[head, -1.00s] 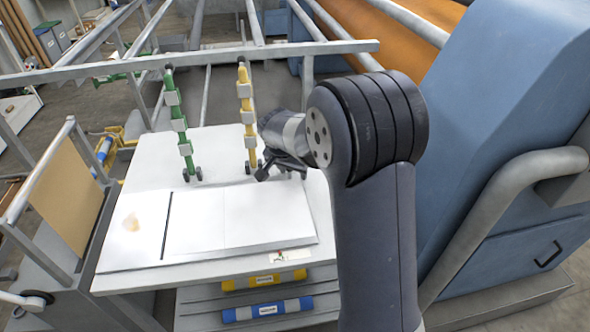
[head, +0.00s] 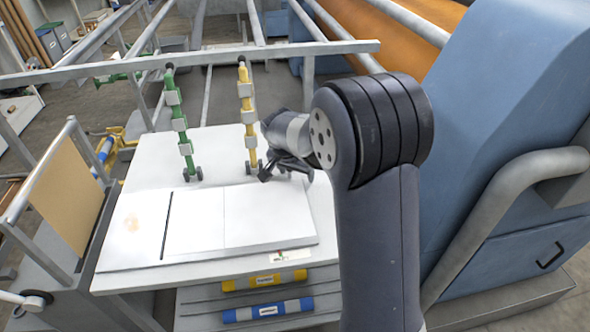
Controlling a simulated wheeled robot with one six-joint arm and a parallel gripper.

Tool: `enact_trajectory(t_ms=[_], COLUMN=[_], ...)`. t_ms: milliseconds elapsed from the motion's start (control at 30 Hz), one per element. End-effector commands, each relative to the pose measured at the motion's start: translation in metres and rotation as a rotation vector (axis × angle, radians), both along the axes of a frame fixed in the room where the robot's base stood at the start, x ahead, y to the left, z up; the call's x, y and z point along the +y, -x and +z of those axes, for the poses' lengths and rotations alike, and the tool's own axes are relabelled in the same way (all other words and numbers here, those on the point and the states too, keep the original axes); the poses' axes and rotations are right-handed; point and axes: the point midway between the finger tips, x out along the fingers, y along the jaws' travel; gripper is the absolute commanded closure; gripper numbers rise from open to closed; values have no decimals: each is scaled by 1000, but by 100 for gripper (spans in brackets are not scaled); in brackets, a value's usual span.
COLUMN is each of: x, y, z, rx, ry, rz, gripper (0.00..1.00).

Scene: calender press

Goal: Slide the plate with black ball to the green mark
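My gripper (head: 286,174) is over the back right of a white table, just right of the foot of a yellow upright post. Its dark fingers look spread apart with nothing seen between them. A flat white plate (head: 265,216) lies on the table in front of the gripper, divided by a black line and a thin seam. I cannot make out a black ball. A green upright post (head: 180,130) stands at the left.
The yellow post (head: 247,110) stands close to my gripper. A grey rail (head: 200,62) crosses behind the table. A blue machine housing (head: 500,130) fills the right. Yellow (head: 265,282) and blue (head: 268,310) rolls lie below the table front.

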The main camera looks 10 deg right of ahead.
Motion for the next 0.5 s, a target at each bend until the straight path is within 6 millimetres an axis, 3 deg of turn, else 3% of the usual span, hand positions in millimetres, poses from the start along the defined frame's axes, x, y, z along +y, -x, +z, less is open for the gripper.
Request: enact_trajectory(t_ms=[33,300,500], x=[1,2,6], y=[6,6,10], z=[-8,-6,11], rx=[24,22,16], ry=[2,2,0], rz=[1,3,3], gripper=[32,29,29])
